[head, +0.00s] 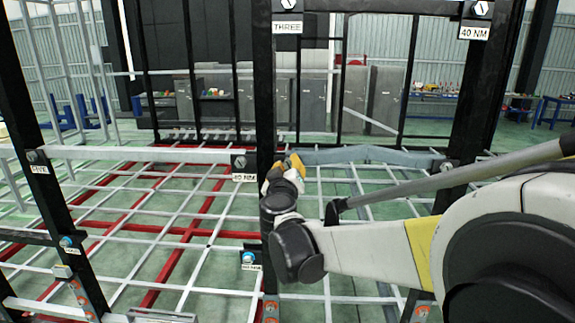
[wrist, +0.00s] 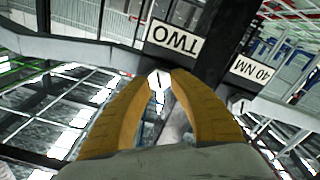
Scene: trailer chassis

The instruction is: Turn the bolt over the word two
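The white TWO sign (wrist: 174,39) is upside down in the wrist view, on a dark post. A pale bolt head (wrist: 159,79) shows beside that sign, between the tips of my gripper's two yellow fingers. My gripper (wrist: 157,77) has its fingers apart, one on each side of the bolt; whether they touch it cannot be made out.
A 40 NM sign (head: 244,177) with a bolt above it sits just left of my gripper. A THREE sign (head: 287,27) is higher on the post. A FIVE sign (head: 40,169) is at left. White and red floor-level beams cross the chassis.

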